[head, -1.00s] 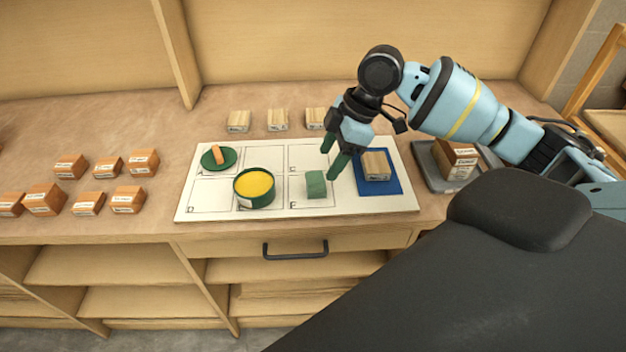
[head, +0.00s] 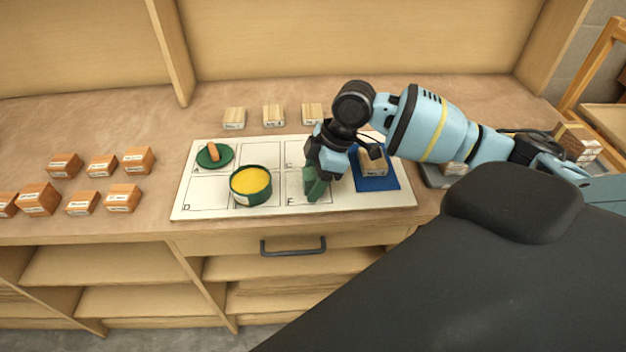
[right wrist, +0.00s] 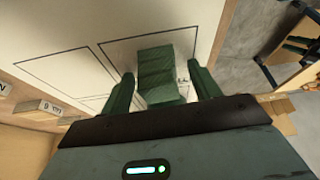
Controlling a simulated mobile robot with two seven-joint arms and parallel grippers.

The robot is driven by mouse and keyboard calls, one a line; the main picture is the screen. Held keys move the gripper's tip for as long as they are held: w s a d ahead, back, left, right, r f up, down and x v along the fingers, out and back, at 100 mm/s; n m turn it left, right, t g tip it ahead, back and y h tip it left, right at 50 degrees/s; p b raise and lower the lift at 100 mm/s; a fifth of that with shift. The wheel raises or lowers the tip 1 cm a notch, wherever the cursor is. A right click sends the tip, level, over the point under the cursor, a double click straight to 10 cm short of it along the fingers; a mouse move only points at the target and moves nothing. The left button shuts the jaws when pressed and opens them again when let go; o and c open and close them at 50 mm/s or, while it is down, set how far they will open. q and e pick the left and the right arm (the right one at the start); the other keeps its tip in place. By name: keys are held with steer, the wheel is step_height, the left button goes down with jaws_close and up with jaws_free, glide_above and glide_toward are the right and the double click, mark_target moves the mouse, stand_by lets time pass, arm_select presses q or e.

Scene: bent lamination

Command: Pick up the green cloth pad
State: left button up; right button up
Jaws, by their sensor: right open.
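The green cloth pad (right wrist: 160,75) lies on the white board, in its lower middle square. In the right wrist view it sits between the two green fingers of my right gripper (right wrist: 165,88), with a gap on each side. In the head view my right gripper (head: 314,190) reaches down over that square, and its fingers mostly hide the pad. The right gripper is open. My left gripper is not in view.
The white board (head: 210,205) also holds a tub of yellow material (head: 251,185), a green disc (head: 224,160) with an orange piece, and a blue mat (head: 377,183) with a wooden block. Several orange blocks (head: 103,165) stand left; pale blocks (head: 273,115) stand behind.

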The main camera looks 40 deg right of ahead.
mark_target(308, 174)
steer(key=c, duration=1.1)
steer(key=shift+o, duration=0.2)
steer(key=shift+r, duration=0.15)
steer(key=shift+r, duration=0.55)
step_height(308, 174, up, 2)
steer(key=shift+r, duration=0.15)
steer(key=s+a+r, duration=0.1)
steer(key=s+a, duration=0.3)
steer(key=s, duration=1.1)
steer(key=shift+s+r, duration=0.2)
steer(key=shift+s, duration=0.05)
steer(key=shift+o, duration=1.4)
steer(key=shift+c, duration=0.9)
